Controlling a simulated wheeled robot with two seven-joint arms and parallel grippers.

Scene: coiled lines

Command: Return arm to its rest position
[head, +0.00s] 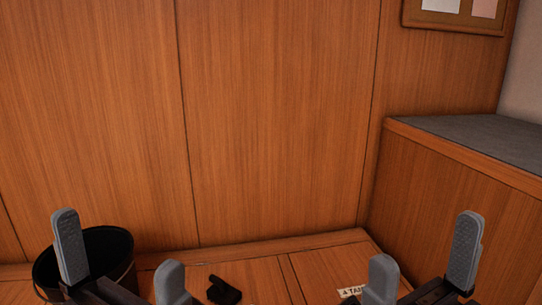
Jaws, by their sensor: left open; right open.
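My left gripper (120,262) is at the lower left of the head view, its two grey fingers wide apart with nothing seen between them. My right gripper (424,255) is at the lower right, also open with nothing seen between its fingers. Both stand in front of the wooden surface at the bottom of the view. The rest of both arms is out of view below the bottom edge.
A dark round bucket (108,245) stands behind my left gripper, partly hidden by it. A small black object (224,291) lies on the wooden surface (265,278). A white label (351,291) is by my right gripper. A grey-topped ledge (480,135) rises at right; wood panels (270,120) close the back.

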